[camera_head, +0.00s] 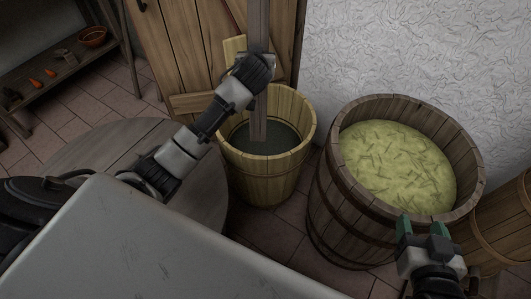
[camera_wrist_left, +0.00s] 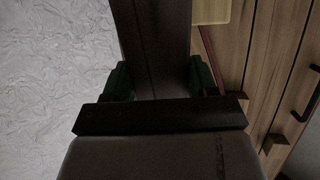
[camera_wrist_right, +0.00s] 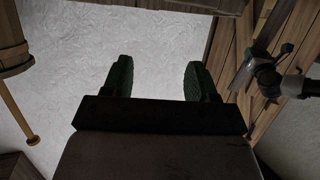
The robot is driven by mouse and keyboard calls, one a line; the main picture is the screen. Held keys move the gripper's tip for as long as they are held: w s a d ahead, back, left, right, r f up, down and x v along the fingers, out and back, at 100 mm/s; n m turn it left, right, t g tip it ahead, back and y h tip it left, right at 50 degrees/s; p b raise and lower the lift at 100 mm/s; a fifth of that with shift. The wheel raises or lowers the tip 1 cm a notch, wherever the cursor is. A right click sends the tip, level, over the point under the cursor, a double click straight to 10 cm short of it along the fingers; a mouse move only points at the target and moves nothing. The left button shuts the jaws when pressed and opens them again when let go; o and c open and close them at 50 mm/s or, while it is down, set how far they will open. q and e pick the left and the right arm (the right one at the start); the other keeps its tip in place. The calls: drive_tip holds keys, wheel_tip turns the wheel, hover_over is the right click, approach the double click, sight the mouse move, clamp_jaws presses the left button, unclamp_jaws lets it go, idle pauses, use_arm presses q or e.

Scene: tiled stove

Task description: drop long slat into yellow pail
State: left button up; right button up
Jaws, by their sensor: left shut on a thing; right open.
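The long slat (camera_head: 258,22) is a dark grey wooden board. It stands upright in the head view, with its lower end over or inside the mouth of the yellow pail (camera_head: 268,165). Whether it touches the pail's bottom is hidden. My left gripper (camera_head: 254,68) is shut on the slat above the pail's rim; the slat also shows between its fingers in the left wrist view (camera_wrist_left: 160,45). My right gripper (camera_head: 425,232) is open and empty, by the near rim of the large barrel. Its two green fingers stand apart in the right wrist view (camera_wrist_right: 158,78).
A large wooden barrel (camera_head: 335,205) with yellow-green shredded filling stands right of the pail. A round wooden table (camera_head: 95,150) is on the left. A wooden door (camera_head: 180,45) is behind the pail.

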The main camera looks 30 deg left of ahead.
use_arm(q)
drive_tip(key=o, duration=1.1)
drive_tip(key=shift+o, duration=0.2)
drive_tip(key=shift+s, duration=0.1)
drive_tip(key=shift+s+d+r, duration=0.1)
drive_tip(key=shift+s+d, duration=0.05)
drive_tip(key=shift+s, duration=0.05)
drive_tip(key=p+v, duration=0.3)
drive_tip(key=v, duration=0.7)
use_arm(e)
drive_tip(key=s+d+f+g+h, duration=0.2)
drive_tip(key=s+d+f+g, duration=0.1)
drive_tip(key=s+f+g, duration=0.3)
drive_tip(key=shift+s+d+g, duration=0.25)
drive_tip(key=shift+s+g, duration=0.75)
drive_tip(key=shift+s, duration=0.2)
use_arm(q)
drive_tip(key=shift+s, duration=0.1)
